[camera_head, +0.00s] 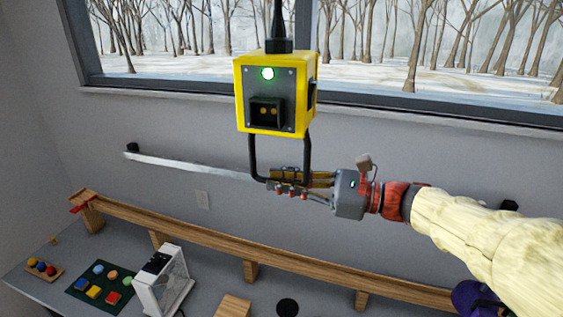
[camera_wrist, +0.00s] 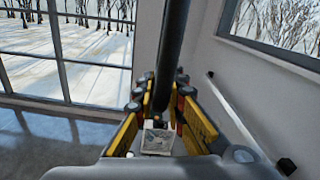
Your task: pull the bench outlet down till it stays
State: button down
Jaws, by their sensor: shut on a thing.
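The bench outlet (camera_head: 283,95) is a yellow box with a dark front, a lit green light and a socket. It hangs from a black cord (camera_head: 277,22) in front of the window. A black U-shaped handle (camera_head: 252,158) hangs below the box. My gripper (camera_head: 290,180) reaches in from the right and is shut on the bottom bar of the handle. In the wrist view the yellow-padded fingers (camera_wrist: 160,122) close around a dark bar (camera_wrist: 172,50). The fingers hide part of the bar.
A wooden rail (camera_head: 200,227) runs along the bench below. A white framed device (camera_head: 163,280), a green mat (camera_head: 88,303) with coloured pieces and a small wooden tray (camera_head: 38,274) stand at the left. A pale strip (camera_head: 190,165) crosses the wall behind my gripper.

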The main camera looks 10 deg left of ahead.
notch_tip(320, 180, down, 38)
jog(key=b, duration=1.5)
jog(key=shift+f, duration=0.2)
jog(key=c, duration=1.9)
grip_release()
jog(key=shift+r, duration=0.1)
jog(key=shift+d, duration=0.2)
jog(key=d, duration=0.7)
jog(key=s+d, duration=0.1)
jog(key=d, duration=0.3)
jog(key=shift+d, duration=0.35)
